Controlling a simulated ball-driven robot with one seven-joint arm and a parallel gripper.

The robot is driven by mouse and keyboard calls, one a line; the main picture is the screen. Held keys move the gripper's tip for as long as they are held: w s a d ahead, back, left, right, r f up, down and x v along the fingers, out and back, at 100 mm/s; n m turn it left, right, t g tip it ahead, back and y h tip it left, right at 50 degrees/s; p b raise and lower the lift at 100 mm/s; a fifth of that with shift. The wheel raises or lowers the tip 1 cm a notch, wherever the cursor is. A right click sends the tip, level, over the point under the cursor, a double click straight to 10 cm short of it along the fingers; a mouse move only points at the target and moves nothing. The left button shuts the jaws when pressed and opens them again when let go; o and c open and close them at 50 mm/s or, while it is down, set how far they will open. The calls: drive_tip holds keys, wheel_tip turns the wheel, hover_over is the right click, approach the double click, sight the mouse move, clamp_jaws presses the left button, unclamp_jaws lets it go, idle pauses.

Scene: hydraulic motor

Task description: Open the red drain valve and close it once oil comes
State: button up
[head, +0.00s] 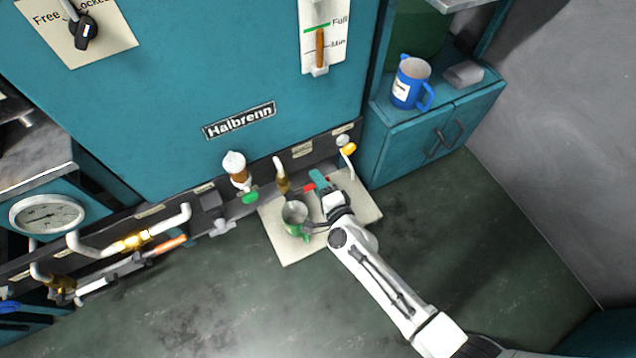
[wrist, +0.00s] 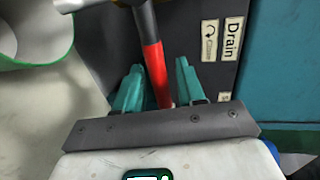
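The red drain valve handle (wrist: 154,70) runs down between the two teal fingers of my gripper (wrist: 158,85) in the wrist view. The fingers stand apart, with a small gap visible beside the handle. In the head view my gripper (head: 319,180) reaches in at the base of the teal machine, over the red handle (head: 309,188). A "Drain" label (wrist: 234,38) is right of the handle. A green-rimmed mug (head: 294,213) stands on the pale mat, left of my gripper; its rim (wrist: 40,62) shows at upper left in the wrist view. No flowing oil is visible.
The pale mat (head: 290,250) lies on the dark floor. A white-capped fitting (head: 235,165), a brass valve (head: 282,180) and a yellow-handled one (head: 348,149) line the machine's base. A teal cabinet (head: 400,150) with a blue mug (head: 408,85) stands right. The floor in front is clear.

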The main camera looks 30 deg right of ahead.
drive_tip(key=shift+c, duration=0.5)
clamp_jaws()
drive_tip(key=shift+r, duration=0.15)
